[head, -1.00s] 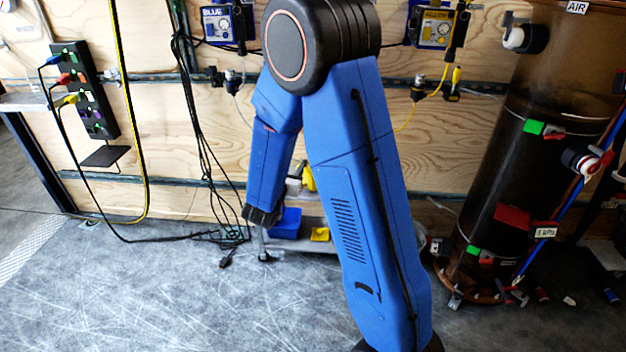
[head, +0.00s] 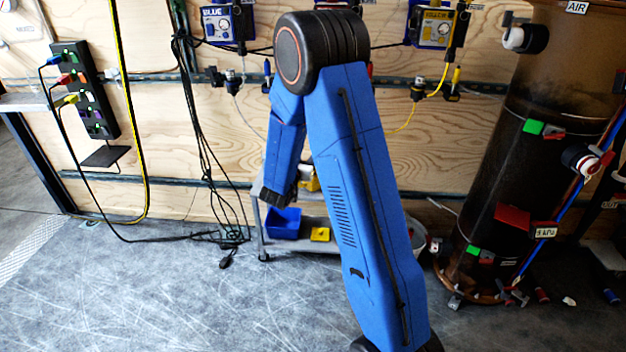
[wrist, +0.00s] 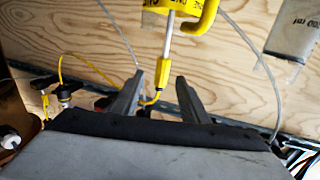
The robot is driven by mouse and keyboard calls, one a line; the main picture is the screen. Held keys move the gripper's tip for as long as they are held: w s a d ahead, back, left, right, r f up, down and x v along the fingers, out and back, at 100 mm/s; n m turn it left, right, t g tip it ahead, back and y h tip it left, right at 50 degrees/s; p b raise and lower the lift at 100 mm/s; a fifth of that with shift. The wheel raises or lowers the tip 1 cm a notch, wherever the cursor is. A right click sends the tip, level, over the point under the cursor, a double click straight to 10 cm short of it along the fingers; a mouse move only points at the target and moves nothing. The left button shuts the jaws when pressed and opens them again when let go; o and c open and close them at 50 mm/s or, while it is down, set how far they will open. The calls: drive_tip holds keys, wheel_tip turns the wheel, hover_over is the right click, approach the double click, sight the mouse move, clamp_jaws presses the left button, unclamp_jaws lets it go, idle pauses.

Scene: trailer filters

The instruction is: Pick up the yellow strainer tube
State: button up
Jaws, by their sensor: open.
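In the wrist view, my gripper (wrist: 170,80) is open, with two grey fingers apart and nothing held between them. A yellow part with a hooked handle, dark lettering and a pale rod (wrist: 172,8) shows at the top edge, beyond the fingertips. It looks like the strainer tube, but it is cut off by the frame. The rod points down the picture toward the finger gap, apart from both fingers. In the head view, a small yellow piece (head: 309,182) shows beside my forearm, above the cart. My arm hides much of it, and the fingertips are not clear there.
A low cart carries a blue bin (head: 283,224) and a yellow block (head: 320,234). A large dark tank (head: 510,170) stands right. Blue and yellow pump units (head: 435,28) hang on the plywood wall. Black cables hang left. The front floor is clear.

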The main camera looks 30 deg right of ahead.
drive_tip(key=shift+x, duration=3.4)
drive_tip(key=shift+w+a, duration=0.1)
clamp_jaws()
